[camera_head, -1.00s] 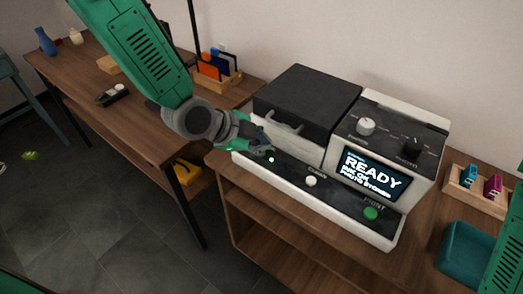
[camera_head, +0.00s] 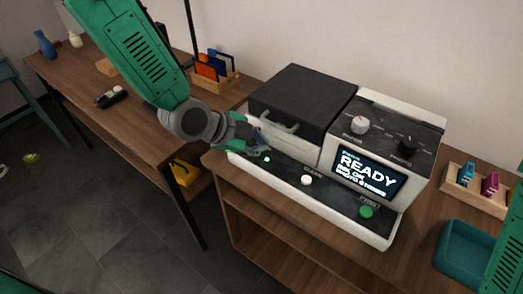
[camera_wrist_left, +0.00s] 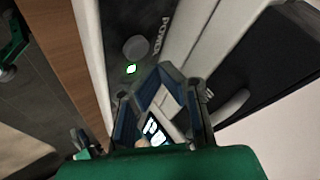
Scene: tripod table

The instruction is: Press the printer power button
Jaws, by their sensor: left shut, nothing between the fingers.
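The printer (camera_head: 395,108) stands on a wooden desk, with a black lid and a white body. Its screen (camera_head: 368,173) reads READY. In the left wrist view, the round grey power button (camera_wrist_left: 135,47) sits beside the word POWER, with a green-lit indicator (camera_wrist_left: 130,69) next to it. The indicator also shows as a small greenish dot in the head view (camera_head: 267,159). My left gripper (camera_head: 262,149) is shut and empty, low over the left end of the printer's front panel. In the wrist view its fingertips (camera_wrist_left: 166,73) are beside the button, apart from it in the picture. My right gripper is out of view.
A white button (camera_head: 307,180) and a green print button (camera_head: 366,212) are farther right on the panel. The lid handle (camera_head: 280,126) is close to my left gripper. A teal tray (camera_head: 465,250) and a cartridge holder (camera_head: 480,187) stand to the right.

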